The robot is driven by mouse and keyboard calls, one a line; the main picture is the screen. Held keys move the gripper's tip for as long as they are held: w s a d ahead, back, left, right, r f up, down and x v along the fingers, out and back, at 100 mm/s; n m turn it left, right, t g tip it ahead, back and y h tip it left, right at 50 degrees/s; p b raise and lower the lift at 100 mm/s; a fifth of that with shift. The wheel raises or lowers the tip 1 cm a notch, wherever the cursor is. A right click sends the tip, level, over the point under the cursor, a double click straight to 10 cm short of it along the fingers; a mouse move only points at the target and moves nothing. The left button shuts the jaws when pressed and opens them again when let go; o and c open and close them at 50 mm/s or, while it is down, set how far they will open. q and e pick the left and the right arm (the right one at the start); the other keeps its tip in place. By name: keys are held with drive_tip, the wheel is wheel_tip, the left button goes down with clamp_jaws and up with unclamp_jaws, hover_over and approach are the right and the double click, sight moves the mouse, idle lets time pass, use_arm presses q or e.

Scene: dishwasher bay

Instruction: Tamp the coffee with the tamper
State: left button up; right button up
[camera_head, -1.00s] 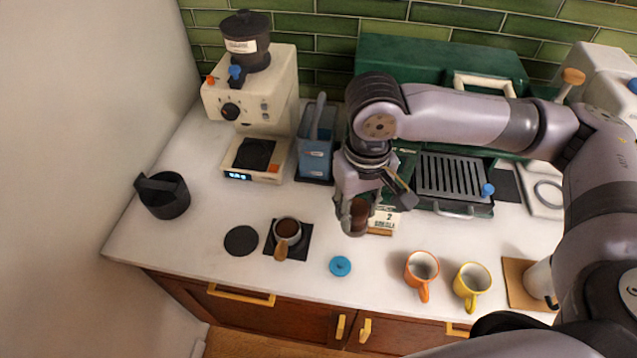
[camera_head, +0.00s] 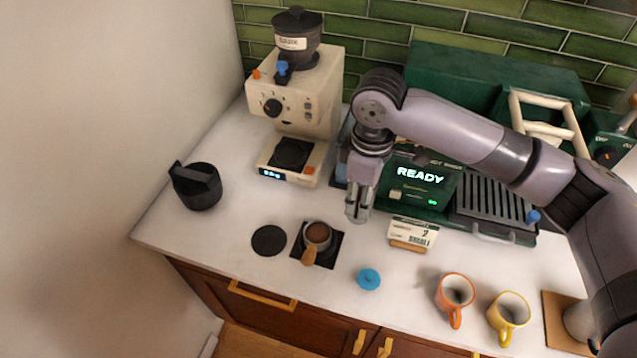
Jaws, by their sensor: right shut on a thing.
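The portafilter (camera_head: 311,253) lies on a black square mat on the counter, its wooden handle toward the front edge. Its round basket holds brown coffee (camera_head: 318,232). My right gripper (camera_head: 357,214) points down just to the right of the basket, above the counter and apart from it. It is shut on the tamper, which is mostly hidden by the fingers. My left gripper is not in view.
A blue round piece (camera_head: 368,279) and a black disc (camera_head: 269,240) lie near the portafilter. The grinder (camera_head: 297,95), black knock bin (camera_head: 197,187), small sign (camera_head: 412,233), orange mug (camera_head: 455,296) and yellow mug (camera_head: 508,314) stand around. The front-left counter is clear.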

drive_tip(key=a+r+n+p, duration=0.1)
drive_tip(key=a+n+p, duration=0.2)
drive_tip(key=a+n, duration=0.5)
drive_tip(key=n+b, duration=0.2)
drive_tip(key=b, duration=0.3)
hover_over(318, 235)
wheel_tip(318, 235, down, 4)
drive_tip(key=shift+w+f, duration=0.1)
drive_tip(key=shift+f, duration=0.95)
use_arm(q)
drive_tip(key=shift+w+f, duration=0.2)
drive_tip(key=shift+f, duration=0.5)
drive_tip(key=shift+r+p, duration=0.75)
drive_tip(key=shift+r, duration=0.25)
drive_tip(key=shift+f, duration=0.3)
use_arm(e)
drive_tip(key=shift+f, duration=0.9)
use_arm(q)
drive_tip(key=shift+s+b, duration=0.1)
drive_tip(key=shift+b, duration=0.2)
use_arm(e)
drive_tip(key=shift+f, duration=0.2)
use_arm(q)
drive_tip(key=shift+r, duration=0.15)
use_arm(e)
drive_tip(key=shift+r, duration=0.1)
